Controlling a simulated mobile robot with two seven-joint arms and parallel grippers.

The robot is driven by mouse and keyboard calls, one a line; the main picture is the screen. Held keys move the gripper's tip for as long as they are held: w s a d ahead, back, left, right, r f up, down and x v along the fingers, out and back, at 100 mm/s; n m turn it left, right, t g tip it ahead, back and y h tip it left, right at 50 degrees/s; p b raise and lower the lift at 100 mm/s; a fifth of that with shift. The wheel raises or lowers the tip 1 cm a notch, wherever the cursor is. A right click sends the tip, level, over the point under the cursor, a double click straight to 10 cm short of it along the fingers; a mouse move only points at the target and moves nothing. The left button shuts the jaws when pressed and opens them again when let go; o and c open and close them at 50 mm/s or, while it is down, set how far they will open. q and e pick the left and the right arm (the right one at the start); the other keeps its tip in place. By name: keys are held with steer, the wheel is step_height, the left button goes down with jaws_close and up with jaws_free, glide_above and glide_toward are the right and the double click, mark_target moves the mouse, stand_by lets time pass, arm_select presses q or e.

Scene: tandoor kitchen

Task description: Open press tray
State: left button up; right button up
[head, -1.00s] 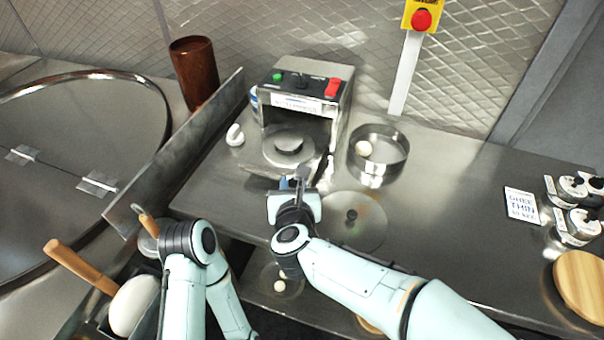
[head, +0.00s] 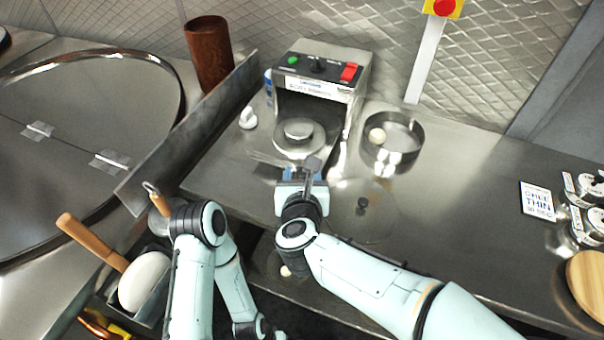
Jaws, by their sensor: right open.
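The press (head: 318,90) is a steel box with green and red buttons and a black knob on top. Its front is open, and a round plate (head: 299,135) sits on the tray low inside it. My right gripper (head: 303,172) is open just in front of the press, at the tray's front edge. One grey finger stands up at its right side. The gripper hides part of the tray front, and I cannot tell whether it touches the tray. The tray does not look pulled out.
A steel ring pan (head: 392,143) with a dough ball (head: 377,135) stands right of the press. A round glass lid (head: 378,212) lies beside my right gripper. A steel divider (head: 190,135) and a brown cylinder (head: 209,55) are at left.

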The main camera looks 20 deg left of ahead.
arm_select(q)
steer(key=shift+s+r, duration=0.1)
steer(key=shift+r, duration=0.1)
arm_select(e)
steer(key=v, duration=1.3)
